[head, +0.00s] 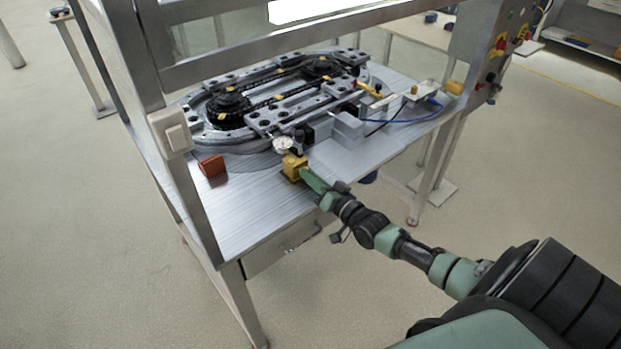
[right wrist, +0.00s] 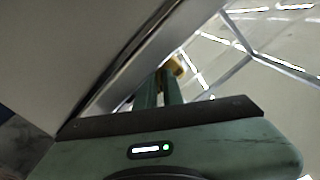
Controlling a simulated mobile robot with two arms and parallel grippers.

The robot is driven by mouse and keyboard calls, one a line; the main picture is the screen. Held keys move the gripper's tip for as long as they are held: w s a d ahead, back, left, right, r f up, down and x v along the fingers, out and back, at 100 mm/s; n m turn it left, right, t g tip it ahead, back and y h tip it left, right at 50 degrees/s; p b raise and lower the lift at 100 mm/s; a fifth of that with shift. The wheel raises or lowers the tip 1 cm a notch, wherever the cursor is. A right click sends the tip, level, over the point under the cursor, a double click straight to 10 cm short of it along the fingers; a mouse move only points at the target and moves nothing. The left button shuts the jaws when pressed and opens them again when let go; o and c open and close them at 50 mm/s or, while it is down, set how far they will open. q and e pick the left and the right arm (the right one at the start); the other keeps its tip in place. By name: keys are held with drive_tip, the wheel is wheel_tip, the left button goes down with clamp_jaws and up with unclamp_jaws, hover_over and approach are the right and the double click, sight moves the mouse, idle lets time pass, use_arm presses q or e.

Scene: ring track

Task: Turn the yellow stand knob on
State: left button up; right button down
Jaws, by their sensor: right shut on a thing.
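The yellow stand knob (head: 294,165) is at the front edge of the metal table, just below a round dial gauge. My right gripper (head: 307,178) reaches it from the front right, with its green fingers shut on it. In the right wrist view the two fingers (right wrist: 161,88) are close together, and a bit of the yellow knob (right wrist: 177,66) shows beyond their tips. The fingers hide part of the knob, and its turn angle cannot be told. My left gripper is not in view.
The ring track (head: 225,108) lies on the table (head: 255,205) behind the knob. An orange-brown block (head: 212,167) stands to the left. A frame post with a white switch box (head: 171,132) rises at the left. The white dial gauge (head: 283,144) is close behind the knob.

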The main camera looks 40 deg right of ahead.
drive_tip(key=shift+m, duration=0.9)
drive_tip(key=c, duration=1.8)
unclamp_jaws()
drive_tip(key=s, duration=0.7)
drive_tip(key=shift+s+d, duration=0.35)
drive_tip(key=shift+s, duration=0.05)
